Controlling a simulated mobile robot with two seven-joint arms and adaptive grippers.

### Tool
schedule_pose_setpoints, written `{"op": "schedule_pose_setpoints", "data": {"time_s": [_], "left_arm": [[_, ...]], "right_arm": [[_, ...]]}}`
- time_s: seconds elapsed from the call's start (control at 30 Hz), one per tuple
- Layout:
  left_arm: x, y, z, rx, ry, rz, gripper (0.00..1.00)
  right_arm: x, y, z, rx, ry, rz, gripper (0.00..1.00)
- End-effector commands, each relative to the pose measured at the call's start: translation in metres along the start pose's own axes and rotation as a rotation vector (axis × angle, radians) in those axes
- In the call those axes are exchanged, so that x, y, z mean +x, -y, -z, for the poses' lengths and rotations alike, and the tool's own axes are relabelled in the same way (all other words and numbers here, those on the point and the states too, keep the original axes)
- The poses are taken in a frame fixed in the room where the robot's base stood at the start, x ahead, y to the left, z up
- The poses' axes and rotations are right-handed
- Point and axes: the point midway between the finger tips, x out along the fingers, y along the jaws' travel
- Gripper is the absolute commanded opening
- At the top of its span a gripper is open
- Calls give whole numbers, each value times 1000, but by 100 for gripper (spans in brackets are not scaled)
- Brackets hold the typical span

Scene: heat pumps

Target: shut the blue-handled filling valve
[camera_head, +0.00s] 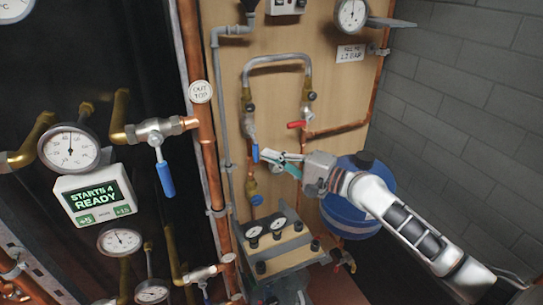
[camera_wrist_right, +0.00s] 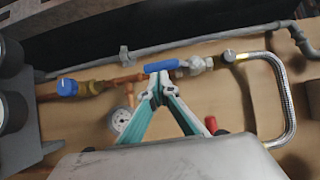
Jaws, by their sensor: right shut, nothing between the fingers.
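The filling valve has a small blue lever handle (camera_head: 255,153) on the vertical pipe below the left end of the braided hose. The handle hangs down, roughly in line with its pipe. In the right wrist view the blue handle (camera_wrist_right: 161,66) lies along the pipe run, just beyond my fingertips. My right gripper (camera_head: 266,156) is shut and empty, its tips right at the handle's right side. The tips also show in the wrist view (camera_wrist_right: 159,84); I cannot tell whether they touch the handle. My left gripper is not in view.
A red-handled valve (camera_head: 297,124) sits just right of the blue one, under the braided hose (camera_head: 278,57). A blue knob (camera_head: 257,200) is below. Another, larger blue lever (camera_head: 165,179) is on the left pipework. A blue tank (camera_head: 350,215) stands behind my right arm.

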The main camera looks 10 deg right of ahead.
Motion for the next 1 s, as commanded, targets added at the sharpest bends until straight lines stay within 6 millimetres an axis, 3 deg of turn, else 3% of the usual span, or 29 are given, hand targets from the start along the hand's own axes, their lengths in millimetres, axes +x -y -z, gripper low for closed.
{"op": "schedule_pose_setpoints", "data": {"time_s": [1.0], "left_arm": [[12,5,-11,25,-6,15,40]], "right_arm": [[7,-8,-11,156,2,104,0]]}}
